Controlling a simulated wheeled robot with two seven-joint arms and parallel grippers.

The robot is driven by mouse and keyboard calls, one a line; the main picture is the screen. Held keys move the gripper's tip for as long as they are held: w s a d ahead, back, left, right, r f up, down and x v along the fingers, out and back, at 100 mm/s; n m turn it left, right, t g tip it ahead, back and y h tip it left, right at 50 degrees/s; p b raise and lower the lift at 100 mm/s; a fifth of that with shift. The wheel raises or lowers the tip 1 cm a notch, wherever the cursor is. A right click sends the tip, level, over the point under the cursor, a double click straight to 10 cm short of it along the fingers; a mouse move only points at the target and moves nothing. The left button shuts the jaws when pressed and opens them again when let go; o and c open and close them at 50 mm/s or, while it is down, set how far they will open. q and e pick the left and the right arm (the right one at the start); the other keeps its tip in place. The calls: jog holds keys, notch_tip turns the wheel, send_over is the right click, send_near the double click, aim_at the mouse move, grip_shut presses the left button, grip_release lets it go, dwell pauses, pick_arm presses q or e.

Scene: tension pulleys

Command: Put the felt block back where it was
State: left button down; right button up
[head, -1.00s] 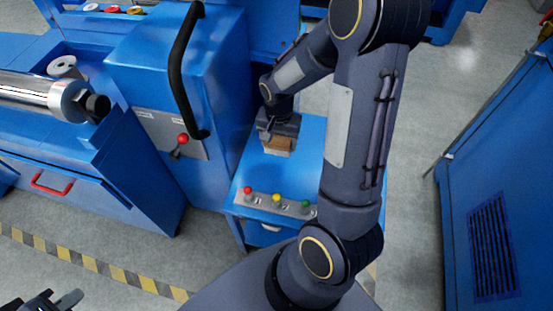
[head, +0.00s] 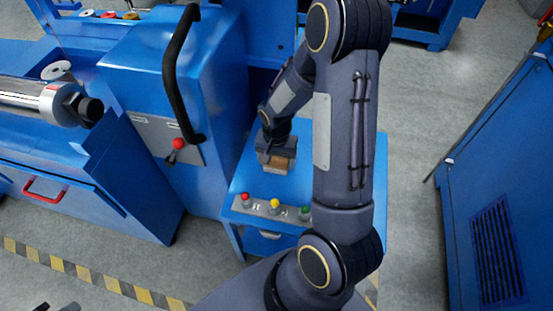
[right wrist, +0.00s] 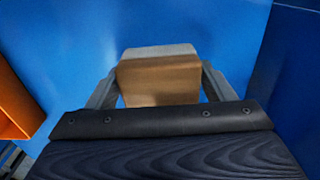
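The felt block (head: 279,164), tan with a grey end, is between the fingers of my right gripper (head: 276,155), over the blue bench top beside the machine. In the right wrist view the block (right wrist: 158,82) fills the space between the fingers of my right gripper (right wrist: 160,75), which meet its sides. The gripper is shut on it. Whether the block's underside touches the bench top cannot be told. My left gripper (head: 56,307) only just shows at the bottom left edge, with two fingertips apart and nothing seen between them.
A panel of red, yellow and green buttons (head: 275,205) runs along the bench's near edge. The blue machine (head: 215,110) with a black handle stands left of the bench (head: 245,180). An orange part (right wrist: 14,95) shows left in the right wrist view. A blue cabinet (head: 500,200) stands at right.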

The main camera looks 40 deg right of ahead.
aim_at(276, 158)
jog(key=shift+o, duration=1.3)
jog(key=shift+r, duration=0.2)
notch_tip(276, 158, up, 12)
jog(key=p, duration=0.4)
jog(key=s+a+r+n+t+y, duration=0.3)
jog(key=s+a+r+n+t, duration=0.2)
jog(key=s+a+r+n, duration=0.3)
jog(key=s+a+r, duration=0.3)
jog(key=s+r, duration=0.2)
jog(key=s, duration=0.1)
jog(key=shift+s+a+r+n+t+y, duration=0.3)
jog(key=shift+s+r+y, duration=0.1)
jog(key=shift+r, duration=0.1)
